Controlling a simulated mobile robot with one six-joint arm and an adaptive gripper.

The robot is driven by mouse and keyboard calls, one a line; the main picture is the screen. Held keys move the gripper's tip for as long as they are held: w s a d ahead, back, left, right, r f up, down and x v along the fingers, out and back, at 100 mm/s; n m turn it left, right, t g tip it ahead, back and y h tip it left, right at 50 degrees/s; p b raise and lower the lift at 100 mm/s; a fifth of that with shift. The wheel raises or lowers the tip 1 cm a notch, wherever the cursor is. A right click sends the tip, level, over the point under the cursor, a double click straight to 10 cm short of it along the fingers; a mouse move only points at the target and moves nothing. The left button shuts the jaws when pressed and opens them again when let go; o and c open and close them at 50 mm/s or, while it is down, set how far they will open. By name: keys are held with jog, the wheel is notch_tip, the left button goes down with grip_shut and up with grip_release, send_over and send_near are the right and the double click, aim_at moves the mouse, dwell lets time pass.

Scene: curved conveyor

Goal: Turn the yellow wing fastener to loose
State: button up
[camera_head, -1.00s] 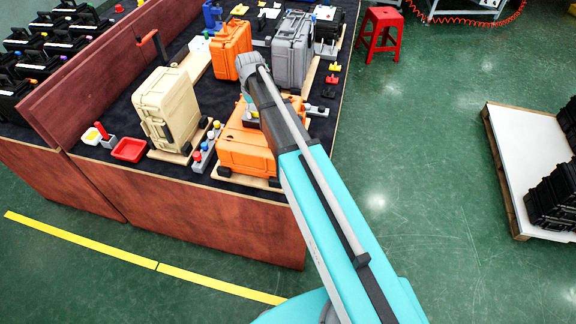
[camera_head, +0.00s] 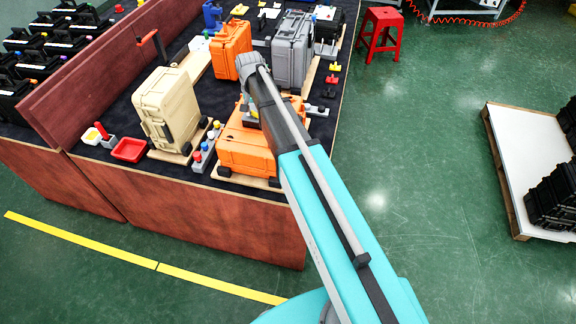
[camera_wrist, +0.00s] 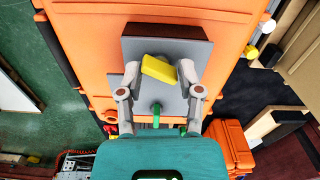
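The yellow wing fastener (camera_wrist: 158,69) sits on a grey plate (camera_wrist: 192,50) with a darker upper edge, on the orange case (camera_wrist: 90,42). The wing lies tilted, its right end lower in the wrist view. My gripper (camera_wrist: 159,72) has its fingers spread to either side of the wing, with the tips close to its two ends. I cannot tell whether they touch it. A small green piece (camera_wrist: 157,108) shows below the wing.
A beige case (camera_head: 166,108) stands to the left, with several coloured knobs (camera_head: 203,153) between it and the orange case. Another orange case (camera_head: 231,50) and a grey case (camera_head: 292,50) stand behind. Open green floor (camera_head: 420,150) lies right of the table.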

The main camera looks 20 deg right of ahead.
jog(key=shift+m, duration=0.6)
notch_tip(320, 180, up, 14)
jog(key=p, duration=1.4)
jog(key=s+d+f+n+b, duration=0.2)
jog(key=s+f+n+b, duration=0.1)
jog(key=s+f+b, duration=0.6)
jog(key=s+d+f+n+b, duration=0.3)
jog(key=s+f+b, duration=0.5)
jog(key=s, duration=0.6)
jog(key=shift+s+f+b, duration=0.15)
jog(key=shift+f+b, duration=0.25)
jog(key=shift+b, duration=0.05)
jog(key=w+a+r+n+p, duration=0.2)
jog(key=w+r+p, duration=0.6)
jog(key=w, duration=0.3)
jog(key=w+a+r+n+p, duration=0.2)
jog(key=w+a+r+p, duration=0.1)
jog(key=w+r+p, duration=0.6)
jog(key=w, duration=0.3)
jog(key=shift+w+r+n+p, duration=0.15)
jog(key=shift+r+n+p, duration=0.15)
jog(key=shift+n+p, duration=0.1)
jog(key=shift+f, duration=0.15)
notch_tip(320, 180, down, 14)
jog(key=b, duration=1.4)
jog(key=shift+r, duration=0.25)
